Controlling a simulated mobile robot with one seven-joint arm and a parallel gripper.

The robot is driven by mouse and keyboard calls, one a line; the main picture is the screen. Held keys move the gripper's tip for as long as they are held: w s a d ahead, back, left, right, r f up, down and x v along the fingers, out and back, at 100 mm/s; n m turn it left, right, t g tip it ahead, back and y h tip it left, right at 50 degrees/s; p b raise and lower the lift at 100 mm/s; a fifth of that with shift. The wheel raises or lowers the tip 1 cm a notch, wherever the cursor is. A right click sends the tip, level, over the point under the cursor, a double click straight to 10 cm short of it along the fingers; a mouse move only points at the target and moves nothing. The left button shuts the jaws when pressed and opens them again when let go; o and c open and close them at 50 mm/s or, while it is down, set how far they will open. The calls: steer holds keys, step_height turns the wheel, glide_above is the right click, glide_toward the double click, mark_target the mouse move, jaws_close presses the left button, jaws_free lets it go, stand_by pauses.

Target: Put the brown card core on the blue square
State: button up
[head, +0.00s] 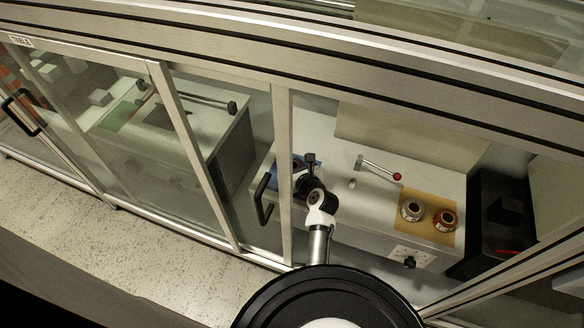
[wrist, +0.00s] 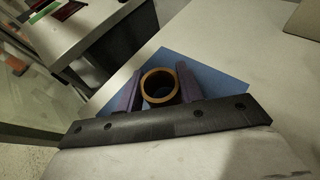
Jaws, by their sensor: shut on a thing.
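The brown card core (wrist: 160,101) is a short open tube, seen from above in the wrist view with its dark hollow facing me. My gripper (wrist: 158,85) has one purple-grey finger on each side of it and is shut on it. The blue square (wrist: 215,84) lies on the pale bench top beneath and around the core. I cannot tell whether the core touches the square or hangs just above it. In the head view my gripper (head: 307,172) is over the blue square (head: 284,164), most of which it hides; the core is not clear there.
To the right on the bench are a lever with a red knob (head: 381,168) and an orange-brown mat (head: 440,204) bearing two round spools. A door frame post (head: 283,150) with a black handle (head: 263,199) stands close left of my arm. A black box (head: 500,220) is far right.

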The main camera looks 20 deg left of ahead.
steer(key=shift+f, duration=0.4)
steer(key=shift+f, duration=0.15)
steer(key=o, duration=1)
steer(key=shift+c, duration=0.2)
steer(key=v, duration=1.2)
